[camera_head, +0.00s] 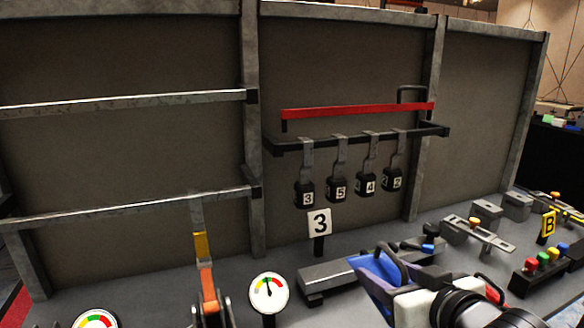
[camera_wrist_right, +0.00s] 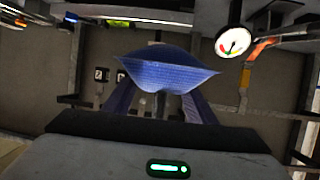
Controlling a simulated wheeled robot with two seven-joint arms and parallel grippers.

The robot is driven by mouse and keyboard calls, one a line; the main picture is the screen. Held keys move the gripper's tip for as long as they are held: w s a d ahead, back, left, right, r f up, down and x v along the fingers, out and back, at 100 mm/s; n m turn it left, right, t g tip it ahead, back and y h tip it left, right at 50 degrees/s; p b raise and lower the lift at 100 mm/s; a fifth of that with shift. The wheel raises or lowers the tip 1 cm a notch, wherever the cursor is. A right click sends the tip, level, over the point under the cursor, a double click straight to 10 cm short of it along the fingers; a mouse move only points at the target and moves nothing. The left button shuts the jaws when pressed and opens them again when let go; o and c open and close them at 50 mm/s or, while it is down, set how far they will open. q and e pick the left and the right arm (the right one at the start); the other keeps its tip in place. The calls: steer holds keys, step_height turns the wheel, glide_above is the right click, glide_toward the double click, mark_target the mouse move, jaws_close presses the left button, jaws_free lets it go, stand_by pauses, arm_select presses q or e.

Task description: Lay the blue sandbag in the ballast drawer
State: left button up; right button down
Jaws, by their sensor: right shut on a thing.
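The blue sandbag (camera_head: 372,277) is in my right gripper (camera_head: 388,258), in the lower middle of the head view. In the right wrist view the sandbag (camera_wrist_right: 165,72) sags between the two blue fingers of the gripper (camera_wrist_right: 160,98), which are shut on it. It hangs above the grey bench. A long grey metal box (camera_head: 325,279) lies just left of and behind the sandbag; I cannot tell whether it is the ballast drawer. The gripper and wrist hide part of the bench. My left gripper is not in view.
A round gauge (camera_head: 269,292) and an orange lever (camera_head: 207,283) stand at the left. Black weights (camera_head: 305,193) hang on a rack above.

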steer(key=s+d+r+h, duration=0.1)
steer(key=r, duration=0.1)
steer(key=s+d+r+m+h, duration=0.1)
steer(key=r, duration=0.1)
steer(key=s+d+r+m, duration=0.1)
steer(key=r, duration=0.1)
steer(key=shift+s+r+t+h, duration=0.25)
steer(key=shift+s+t+h, duration=0.05)
steer(key=shift+s+h, duration=0.1)
steer(key=shift+s+d+r+m, duration=0.25)
steer(key=shift+s+d+m, duration=0.05)
steer(key=shift+s+d, duration=0.1)
steer(key=shift+a, duration=0.15)
